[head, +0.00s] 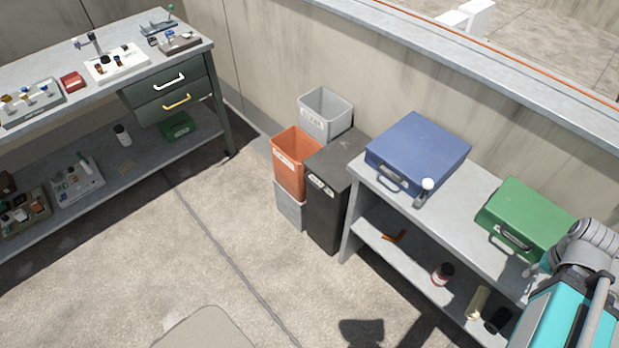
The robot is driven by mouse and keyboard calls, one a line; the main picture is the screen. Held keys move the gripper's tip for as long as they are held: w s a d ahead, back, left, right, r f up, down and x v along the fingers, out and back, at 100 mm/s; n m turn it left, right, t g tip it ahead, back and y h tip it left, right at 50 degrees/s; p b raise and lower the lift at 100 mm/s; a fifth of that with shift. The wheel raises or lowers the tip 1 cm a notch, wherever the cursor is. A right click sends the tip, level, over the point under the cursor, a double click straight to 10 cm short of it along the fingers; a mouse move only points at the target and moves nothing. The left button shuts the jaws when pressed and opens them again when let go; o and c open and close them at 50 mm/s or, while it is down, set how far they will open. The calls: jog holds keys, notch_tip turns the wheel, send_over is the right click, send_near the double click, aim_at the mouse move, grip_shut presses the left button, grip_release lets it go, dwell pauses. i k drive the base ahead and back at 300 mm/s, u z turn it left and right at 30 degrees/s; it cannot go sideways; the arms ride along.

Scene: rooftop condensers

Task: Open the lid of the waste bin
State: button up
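A tall dark bin (327,212) stands on the floor against the left end of the right-hand bench. Its flat dark top (340,153) looks shut, lying level across the bin. A pale label or handle (321,185) shows on its front near the top edge. I take this to be the waste bin, though its label is too small to read. Part of my arm shows at the bottom right, by the right-hand bench and far from the bin. My gripper's fingers are not in view.
An orange bin (292,165) and a grey bin (325,113) stand open beside the dark bin. The bench (455,222) holds a blue case (418,148) and a green case (527,217). A drawer bench (168,95) is at left. Floor before the bins is clear.

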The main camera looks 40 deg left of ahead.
aim_at(330, 164)
jog(key=u, duration=1.75)
